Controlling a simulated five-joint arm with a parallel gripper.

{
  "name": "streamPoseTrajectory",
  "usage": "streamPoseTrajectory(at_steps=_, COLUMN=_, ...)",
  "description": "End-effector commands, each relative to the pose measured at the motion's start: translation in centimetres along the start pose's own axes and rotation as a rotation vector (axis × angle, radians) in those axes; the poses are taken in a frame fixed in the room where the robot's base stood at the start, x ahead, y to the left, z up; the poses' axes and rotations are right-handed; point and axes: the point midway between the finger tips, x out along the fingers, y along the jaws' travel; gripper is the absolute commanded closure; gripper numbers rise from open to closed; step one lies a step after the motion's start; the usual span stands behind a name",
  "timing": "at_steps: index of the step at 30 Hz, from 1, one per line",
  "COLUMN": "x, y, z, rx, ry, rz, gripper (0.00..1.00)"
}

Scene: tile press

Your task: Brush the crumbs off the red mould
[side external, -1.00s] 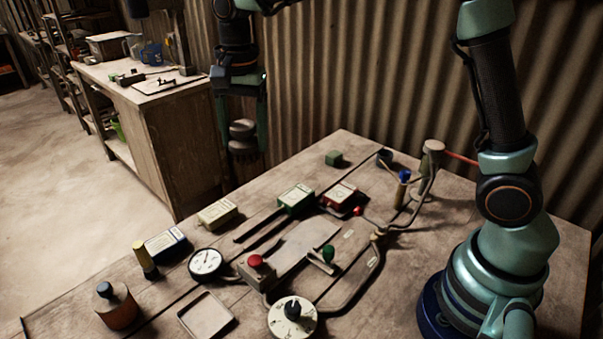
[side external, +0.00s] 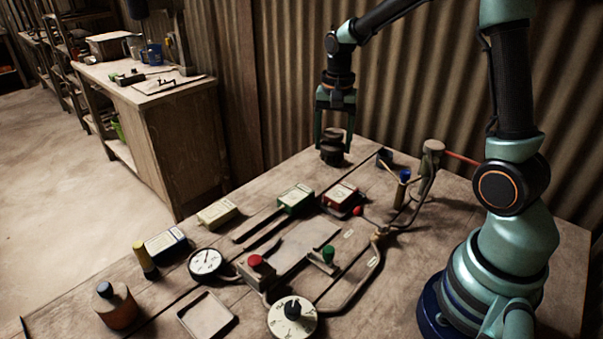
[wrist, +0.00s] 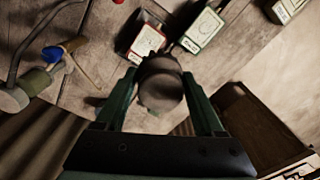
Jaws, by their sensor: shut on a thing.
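The red mould (side external: 340,195) is a small red block with a pale labelled top, at the back middle of the bench. It also shows in the wrist view (wrist: 147,40), just beyond my fingers. No crumbs can be made out on it. My gripper (side external: 333,148) points down above the bench's far edge, behind and slightly left of the red mould and apart from it. It is shut on a dark rounded thing (wrist: 160,84) with a stepped body, which hangs between the fingers. I cannot tell whether it has bristles.
Beside the red mould are a green mould (side external: 295,198), a yellow one (side external: 217,212) and a blue one (side external: 166,242). A blue-topped post (side external: 404,178) and bent pipe (side external: 426,180) stand to the right. A gauge (side external: 205,262), red button (side external: 255,261) and dial (side external: 292,317) are nearer.

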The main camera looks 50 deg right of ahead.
Motion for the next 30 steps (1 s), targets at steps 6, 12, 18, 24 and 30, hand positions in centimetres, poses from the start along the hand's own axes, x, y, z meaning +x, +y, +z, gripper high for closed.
streamPoseTrajectory(at_steps=6, x=1.4, y=3.7, z=-1.7, rx=0.001, ry=0.001, rz=0.002, gripper=0.74)
streamPoseTrajectory(at_steps=12, x=2.1, y=4.2, z=-1.9, rx=-0.002, ry=0.001, rz=0.003, gripper=0.74)
streamPoseTrajectory(at_steps=18, x=3.6, y=4.2, z=-1.8, rx=-0.002, ry=-0.001, rz=0.004, gripper=0.74)
streamPoseTrajectory(at_steps=24, x=5.4, y=4.2, z=-1.8, rx=-0.002, ry=-0.001, rz=0.003, gripper=0.74)
streamPoseTrajectory(at_steps=30, x=7.2, y=4.2, z=-1.7, rx=-0.002, ry=-0.001, rz=0.004, gripper=0.74)
